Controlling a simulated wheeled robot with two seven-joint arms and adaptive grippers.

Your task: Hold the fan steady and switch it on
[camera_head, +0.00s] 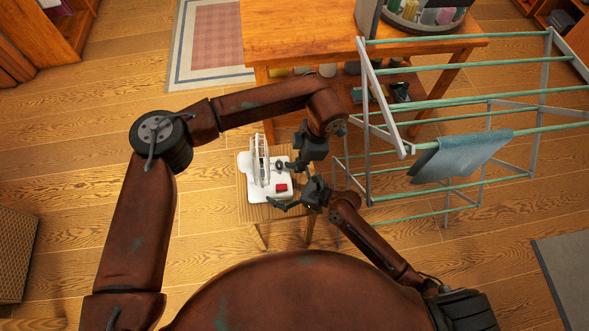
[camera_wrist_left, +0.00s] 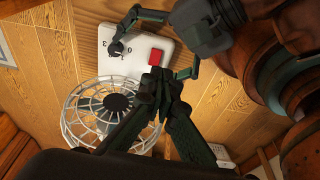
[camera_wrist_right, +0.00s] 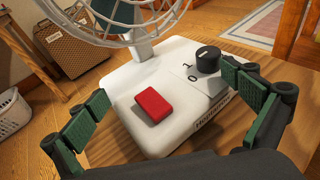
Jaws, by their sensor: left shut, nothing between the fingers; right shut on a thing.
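The fan (camera_head: 259,167) has a wire cage and a white base (camera_head: 265,190). It stands upright on a small wooden stool (camera_head: 248,212). The base carries a red switch (camera_wrist_right: 152,104) and a black knob (camera_wrist_right: 208,59) with printed numbers beside it. My right gripper (camera_wrist_right: 166,88) is shut on the fan base, its green-padded fingers spread wide on either side. My left gripper (camera_wrist_left: 160,76) is shut and empty. In the left wrist view its fingertips overlap the base edge close to the red switch (camera_wrist_left: 155,58); contact cannot be told.
A drying rack (camera_head: 375,125) with a blue cloth (camera_head: 458,156) stands to the right. A wooden table (camera_head: 300,35) with items on and under it is behind the stool. A woven box (camera_head: 14,250) is at the left. Open floor lies left of the stool.

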